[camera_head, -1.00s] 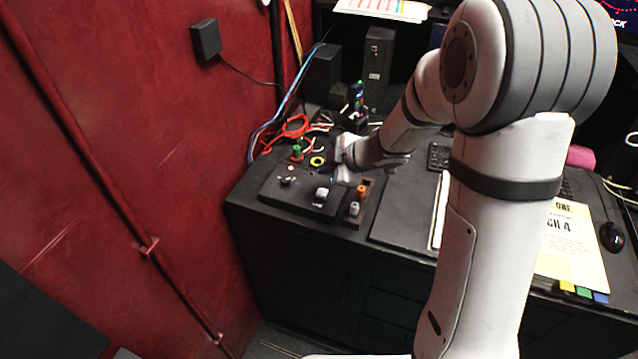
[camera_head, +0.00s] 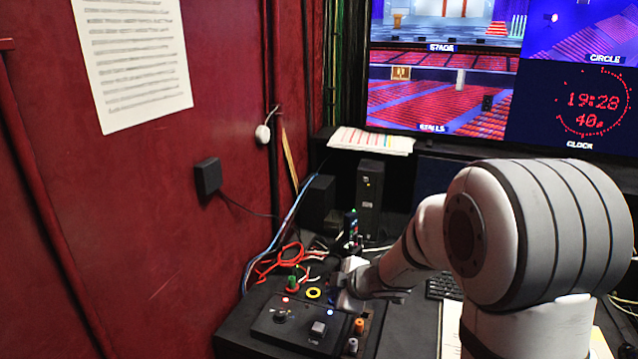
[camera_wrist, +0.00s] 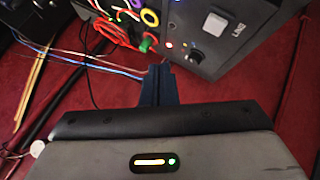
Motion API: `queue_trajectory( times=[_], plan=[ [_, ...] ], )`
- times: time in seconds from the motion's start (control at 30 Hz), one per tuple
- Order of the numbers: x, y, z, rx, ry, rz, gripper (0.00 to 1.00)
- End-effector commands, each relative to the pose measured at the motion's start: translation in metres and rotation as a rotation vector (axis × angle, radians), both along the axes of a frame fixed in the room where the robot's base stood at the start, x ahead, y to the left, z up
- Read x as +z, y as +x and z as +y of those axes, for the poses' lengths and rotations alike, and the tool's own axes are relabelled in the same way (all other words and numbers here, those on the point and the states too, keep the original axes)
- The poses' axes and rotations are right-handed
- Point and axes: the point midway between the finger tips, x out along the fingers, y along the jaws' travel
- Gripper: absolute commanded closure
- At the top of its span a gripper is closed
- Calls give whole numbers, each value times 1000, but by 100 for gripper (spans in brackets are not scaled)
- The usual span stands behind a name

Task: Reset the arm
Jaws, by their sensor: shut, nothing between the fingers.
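My gripper (camera_head: 343,297) hangs above the dark control box (camera_head: 262,327) on the desk in the head view. In the wrist view the dark fingers of my gripper (camera_wrist: 158,78) are together and empty, with the box just beyond them. The box carries a round knob (camera_head: 280,315), a pale square button (camera_head: 318,328), a lit red lamp (camera_head: 286,299) and a lit blue lamp (camera_head: 330,312). In the wrist view, the knob (camera_wrist: 197,57) and the white button (camera_wrist: 215,23) show clear of the fingers. I cannot tell whether the fingers touch the box.
A red wall (camera_head: 120,220) closes the left side. Monitors (camera_head: 440,100) stand at the back.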

Motion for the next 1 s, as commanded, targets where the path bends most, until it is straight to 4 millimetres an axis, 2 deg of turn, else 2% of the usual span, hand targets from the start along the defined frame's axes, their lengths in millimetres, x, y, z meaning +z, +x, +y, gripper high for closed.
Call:
queue_trajectory(
  times=[0.03,0.17,0.27,0.37,0.4,0.5,0.6,0.7,0.83,1.0],
  plan=[
    [21,2,-17,-110,-8,-32,100],
    [65,-11,-74,-457,-17,-56,100],
    [87,-43,-113,-715,2,-16,100],
    [98,-89,-141,-948,42,73,100],
    [100,-110,-148,-1030,64,122,100],
    [100,-164,-152,-1196,131,267,100],
    [96,-211,-144,-1296,195,416,100],
    [93,-244,-131,-1346,246,539,100],
    [92,-266,-120,-1367,281,628,100],
    [91,-271,-117,-1370,288,650,100]
  ],
)
